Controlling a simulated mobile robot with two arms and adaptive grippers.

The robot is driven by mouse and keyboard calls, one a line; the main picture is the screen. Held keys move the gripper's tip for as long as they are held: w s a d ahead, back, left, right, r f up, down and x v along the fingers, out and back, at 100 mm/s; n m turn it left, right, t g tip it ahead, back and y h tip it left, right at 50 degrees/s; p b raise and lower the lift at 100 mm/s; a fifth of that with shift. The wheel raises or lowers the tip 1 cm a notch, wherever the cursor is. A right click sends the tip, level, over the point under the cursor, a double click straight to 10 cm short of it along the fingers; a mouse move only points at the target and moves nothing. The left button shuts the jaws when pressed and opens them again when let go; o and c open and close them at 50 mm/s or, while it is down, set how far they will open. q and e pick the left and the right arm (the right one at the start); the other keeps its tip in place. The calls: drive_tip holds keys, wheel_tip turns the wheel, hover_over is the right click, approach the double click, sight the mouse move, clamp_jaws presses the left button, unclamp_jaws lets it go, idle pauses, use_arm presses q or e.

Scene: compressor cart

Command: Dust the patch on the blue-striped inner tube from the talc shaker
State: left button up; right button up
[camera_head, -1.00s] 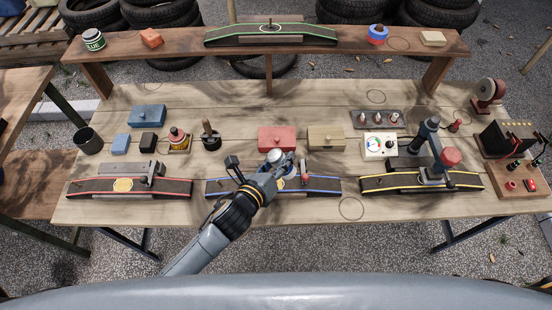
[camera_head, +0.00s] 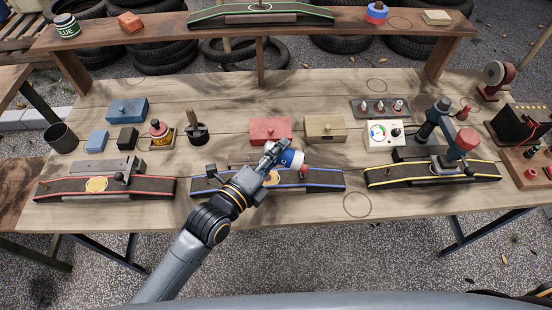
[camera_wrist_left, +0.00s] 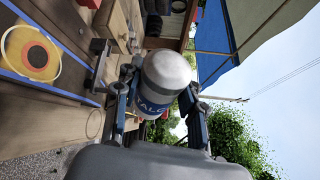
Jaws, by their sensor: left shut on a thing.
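The blue-striped inner tube (camera_head: 215,181) lies along the front middle of the bench. Its round patch (camera_head: 273,177) is partly hidden behind my arm; in the left wrist view the patch (camera_wrist_left: 36,55) shows orange with a dark centre inside a pale yellow ring. My left gripper (camera_head: 279,153) is shut on the talc shaker (camera_head: 292,158), a white and blue can with a silver cap. The shaker is tilted and held above the tube, near the patch. In the left wrist view the shaker (camera_wrist_left: 160,95) sits between both fingers. My right gripper is not in view.
A red box (camera_head: 271,129) and a tan box (camera_head: 325,128) stand behind the tube. The red-striped tube (camera_head: 65,187) lies left and the yellow-striped tube (camera_head: 400,177) right, with a red-topped clamp (camera_head: 467,139) over it. Bare bench lies around the wire ring (camera_head: 357,204).

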use_arm(q)
drive_tip(key=n+b, duration=0.2)
drive_tip(key=b, duration=0.1)
drive_tip(key=f+n+t+h+b, duration=0.1)
drive_tip(key=b, duration=0.2)
drive_tip(key=n+b, duration=0.2)
drive_tip(key=b, duration=0.1)
drive_tip(key=shift+s+d+f+n+t, duration=0.1)
drive_tip(key=shift+d+f+n+t, duration=0.2)
drive_tip(key=shift+d+f+t, duration=0.1)
drive_tip(key=shift+f+b, duration=0.9)
drive_tip(key=shift+f, duration=0.25)
drive_tip(key=shift+r+p, duration=1.15)
drive_tip(key=shift+p, duration=0.05)
drive_tip(key=shift+f+b, duration=0.9)
drive_tip(key=shift+f, duration=0.25)
wheel_tip(320, 180, up, 2)
drive_tip(key=shift+r+p, duration=0.2)
drive_tip(key=shift+p, duration=1.05)
drive_tip(key=shift+f+b, duration=0.95)
drive_tip(key=shift+f, duration=0.35)
drive_tip(key=shift+r, duration=0.1)
